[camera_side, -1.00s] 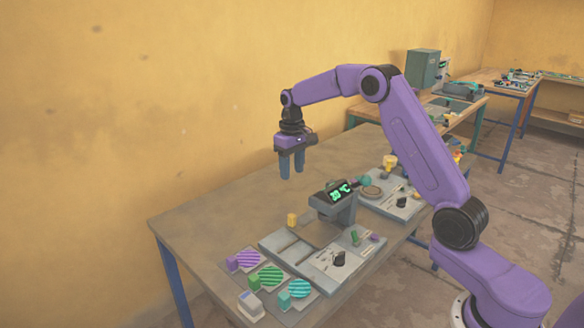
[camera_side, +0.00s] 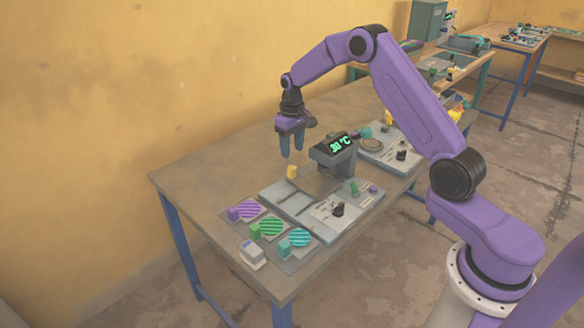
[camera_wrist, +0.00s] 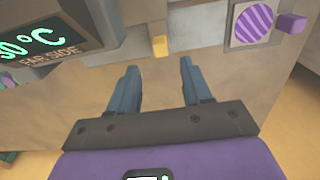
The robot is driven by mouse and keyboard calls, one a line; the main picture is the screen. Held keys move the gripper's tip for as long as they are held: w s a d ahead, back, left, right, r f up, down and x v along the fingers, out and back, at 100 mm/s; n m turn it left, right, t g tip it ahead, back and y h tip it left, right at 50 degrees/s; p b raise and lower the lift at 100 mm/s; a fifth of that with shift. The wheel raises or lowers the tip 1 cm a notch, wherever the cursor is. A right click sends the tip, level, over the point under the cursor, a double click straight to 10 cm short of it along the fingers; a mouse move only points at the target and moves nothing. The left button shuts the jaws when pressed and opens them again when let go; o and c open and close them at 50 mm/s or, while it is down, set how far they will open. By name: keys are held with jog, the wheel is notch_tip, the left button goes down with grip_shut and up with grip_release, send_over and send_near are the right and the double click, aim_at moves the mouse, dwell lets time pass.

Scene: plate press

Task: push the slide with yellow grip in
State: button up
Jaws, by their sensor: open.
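The yellow grip (camera_side: 292,172) of the slide stands upright at the back edge of the grey press plate (camera_side: 281,199), left of the display block. In the wrist view the yellow grip (camera_wrist: 160,46) shows ahead of my fingers, roughly centred between them. My gripper (camera_side: 291,155) is open and empty, its blue fingers pointing down, above and behind the yellow grip in the side view. In the wrist view both fingers (camera_wrist: 160,85) stand apart with bare table between them. They look apart from the grip. The slide's own body is hard to make out.
The display block (camera_side: 333,160) reads about 30 °C and stands right of the grip. Plates with purple (camera_side: 249,209), green (camera_side: 271,226) and cyan (camera_side: 299,237) striped discs lie at the front left. A second panel (camera_side: 385,150) lies farther back. The table's left part is clear.

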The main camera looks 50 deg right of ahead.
aim_at(292, 167)
notch_tip(292, 167, down, 8)
dwell(0.4)
